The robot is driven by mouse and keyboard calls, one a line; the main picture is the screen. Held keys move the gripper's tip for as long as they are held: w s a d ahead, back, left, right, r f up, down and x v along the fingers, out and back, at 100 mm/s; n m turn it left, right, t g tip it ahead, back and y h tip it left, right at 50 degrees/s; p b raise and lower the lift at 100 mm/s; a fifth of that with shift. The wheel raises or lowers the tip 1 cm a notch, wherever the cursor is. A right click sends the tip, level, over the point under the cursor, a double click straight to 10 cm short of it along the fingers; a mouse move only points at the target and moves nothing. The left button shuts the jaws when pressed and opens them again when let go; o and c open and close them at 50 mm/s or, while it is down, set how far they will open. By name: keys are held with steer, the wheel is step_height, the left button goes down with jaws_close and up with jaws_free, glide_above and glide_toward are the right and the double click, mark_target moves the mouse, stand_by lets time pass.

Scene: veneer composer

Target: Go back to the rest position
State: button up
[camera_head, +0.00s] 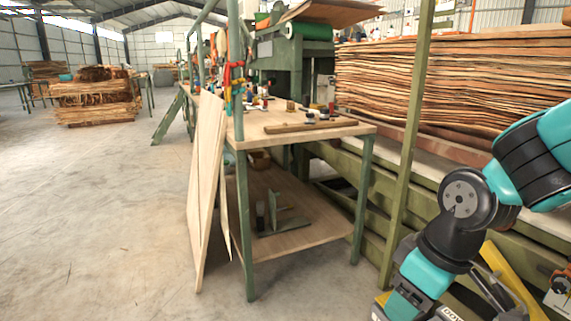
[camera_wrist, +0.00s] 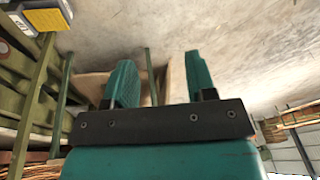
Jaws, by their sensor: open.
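My gripper (camera_wrist: 160,85) shows in the wrist view with two teal fingers set well apart on a dark bar. It is open, and I see nothing held between the fingers. In the head view my teal and black arm comes in from the right edge and bends down toward the bottom right. The fingertips are not clearly visible there. The wooden workbench (camera_head: 290,125) with green legs stands left of my arm, apart from it.
Wooden boards (camera_head: 205,165) lean against the bench's left end. A green post (camera_head: 408,140) stands between bench and arm. Stacked veneer sheets (camera_head: 450,85) lie behind on green beams. A yellow piece (camera_head: 515,280) is close to my arm at bottom right. Concrete floor (camera_head: 110,210) at left is clear.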

steer(key=s+a+r+g+y, duration=0.1)
steer(key=s+a+r+y, duration=0.15)
steer(key=s+r, duration=0.65)
step_height(320, 180, up, 36)
steer(key=s+m+p, duration=0.1)
steer(key=p, duration=3.7)
steer(key=shift+s+a+h+p, duration=0.15)
steer(key=shift+s+h+p, duration=0.2)
steer(key=shift+h+p, duration=0.1)
